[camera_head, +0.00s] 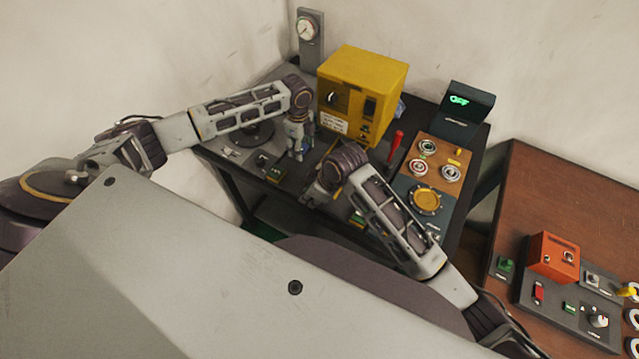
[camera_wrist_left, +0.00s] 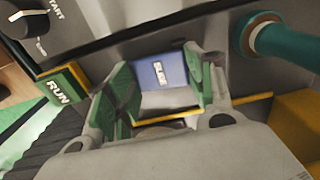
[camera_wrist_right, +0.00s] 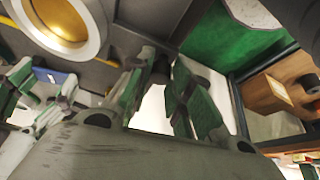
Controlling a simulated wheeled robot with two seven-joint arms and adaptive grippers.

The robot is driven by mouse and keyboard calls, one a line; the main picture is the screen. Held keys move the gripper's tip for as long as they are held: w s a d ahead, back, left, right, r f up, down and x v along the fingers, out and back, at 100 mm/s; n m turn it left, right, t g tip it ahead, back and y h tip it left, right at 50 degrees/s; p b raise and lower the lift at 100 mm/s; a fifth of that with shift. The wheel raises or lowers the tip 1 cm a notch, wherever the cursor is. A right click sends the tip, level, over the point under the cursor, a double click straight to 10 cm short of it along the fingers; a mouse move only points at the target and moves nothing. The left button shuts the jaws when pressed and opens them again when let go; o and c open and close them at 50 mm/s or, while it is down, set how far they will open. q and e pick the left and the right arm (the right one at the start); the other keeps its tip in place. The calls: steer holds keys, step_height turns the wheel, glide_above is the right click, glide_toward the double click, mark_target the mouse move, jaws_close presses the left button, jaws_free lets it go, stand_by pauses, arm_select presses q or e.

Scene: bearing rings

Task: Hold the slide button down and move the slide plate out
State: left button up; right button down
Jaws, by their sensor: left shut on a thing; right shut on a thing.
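The blue slide button (camera_wrist_left: 158,73), labelled SLIDE, shows in the left wrist view between the fingers of my left gripper (camera_wrist_left: 166,88). That gripper is shut on it; whether the button is pressed in cannot be told. In the head view my left gripper (camera_head: 299,152) is over the front left of the dark bench. My right gripper (camera_wrist_right: 160,88) is shut on a dark, post-like handle (camera_wrist_right: 160,66). In the head view my right gripper (camera_head: 313,198) is low at the bench's front edge, partly hidden by its own wrist. The slide plate itself cannot be clearly made out.
A green RUN button (camera_wrist_left: 60,92) and a teal handle (camera_wrist_left: 275,40) are close to my left gripper. A yellow machine (camera_head: 362,85) stands behind both grippers. Rings lie on a brown board (camera_head: 447,158) at right. My two grippers are close together.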

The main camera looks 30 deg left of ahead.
arm_select(q)
steer(key=shift+s+f, duration=0.1)
steer(key=shift+f, duration=0.05)
arm_select(e)
steer(key=shift+s+a, duration=0.1)
steer(key=shift+s, duration=1.05)
steer(key=c, duration=1.3)
jaws_free()
steer(key=shift+r, duration=0.15)
steer(key=v, duration=1.1)
steer(key=shift+d+r, duration=0.2)
steer(key=shift+r, duration=0.15)
arm_select(q)
steer(key=o, duration=1.1)
steer(key=shift+c, duration=0.2)
